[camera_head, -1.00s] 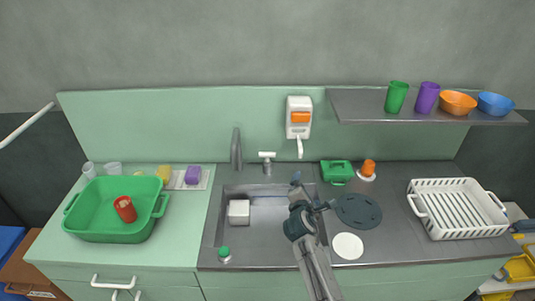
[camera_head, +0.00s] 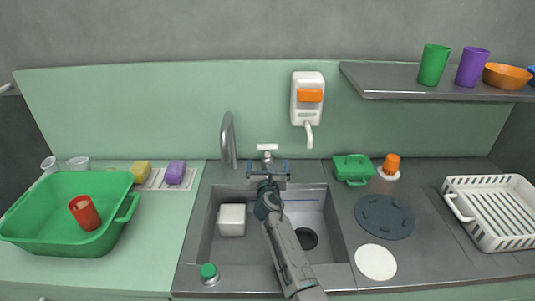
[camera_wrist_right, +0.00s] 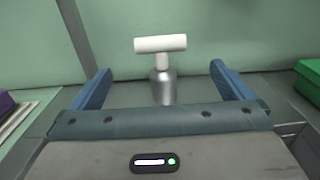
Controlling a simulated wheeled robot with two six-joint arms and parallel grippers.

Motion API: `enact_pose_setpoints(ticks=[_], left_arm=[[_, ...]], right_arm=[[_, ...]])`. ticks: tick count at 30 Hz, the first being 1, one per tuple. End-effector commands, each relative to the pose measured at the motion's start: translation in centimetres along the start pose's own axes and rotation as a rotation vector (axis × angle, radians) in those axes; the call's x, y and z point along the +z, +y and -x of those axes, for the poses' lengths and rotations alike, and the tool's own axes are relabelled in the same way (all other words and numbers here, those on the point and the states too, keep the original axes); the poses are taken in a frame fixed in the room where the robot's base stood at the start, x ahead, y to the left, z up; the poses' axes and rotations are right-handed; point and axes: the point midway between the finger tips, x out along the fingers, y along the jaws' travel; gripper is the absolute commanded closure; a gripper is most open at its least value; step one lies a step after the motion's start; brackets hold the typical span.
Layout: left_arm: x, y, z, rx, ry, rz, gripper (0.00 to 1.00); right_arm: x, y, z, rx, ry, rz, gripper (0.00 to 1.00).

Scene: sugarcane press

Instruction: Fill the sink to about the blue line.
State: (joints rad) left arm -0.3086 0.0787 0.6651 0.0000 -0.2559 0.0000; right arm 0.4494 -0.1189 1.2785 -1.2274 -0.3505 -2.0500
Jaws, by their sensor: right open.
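The grey sink (camera_head: 208,240) is set in the counter, with a dark round drain (camera_head: 307,238) in its floor. A blue line shows on its back wall, partly hidden by my right arm. The grey faucet (camera_head: 228,140) stands behind the sink at the left. The white T-shaped tap handle (camera_head: 267,148) on a metal stem is right of it and shows ahead in the right wrist view (camera_wrist_right: 160,44). My right gripper (camera_head: 268,168) is open and empty, its blue fingers (camera_wrist_right: 162,85) apart on either side of the handle's stem, in front of it. My left gripper is not in view.
A green tub (camera_head: 60,235) with a red cup is left. A dark round lid (camera_head: 384,216), white disc (camera_head: 375,262) and white rack (camera_head: 490,212) are right.

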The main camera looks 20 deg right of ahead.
Motion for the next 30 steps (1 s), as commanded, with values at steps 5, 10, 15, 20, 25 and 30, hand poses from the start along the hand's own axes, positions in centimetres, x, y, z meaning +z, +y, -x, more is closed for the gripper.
enact_pose_setpoints(ticks=[5,10,15,20,25,30], left_arm=[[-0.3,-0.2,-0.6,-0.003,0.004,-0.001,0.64],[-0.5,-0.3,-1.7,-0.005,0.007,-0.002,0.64],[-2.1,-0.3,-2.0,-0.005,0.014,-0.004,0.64],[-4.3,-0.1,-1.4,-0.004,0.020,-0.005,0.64],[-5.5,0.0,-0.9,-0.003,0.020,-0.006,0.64],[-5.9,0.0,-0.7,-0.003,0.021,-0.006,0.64]], right_arm=[[0.0,0.0,-2.2,0.000,-0.001,0.000,0.00],[-0.1,-0.1,-5.4,0.000,-0.001,0.000,0.00],[-0.1,-0.1,-8.3,-0.001,-0.001,0.000,0.00],[-0.1,-0.1,-9.4,-0.001,0.001,-0.001,0.00],[0.0,-0.1,-10.2,-0.001,0.000,-0.001,0.00],[0.1,-0.1,-10.5,-0.001,0.001,-0.002,0.00]])
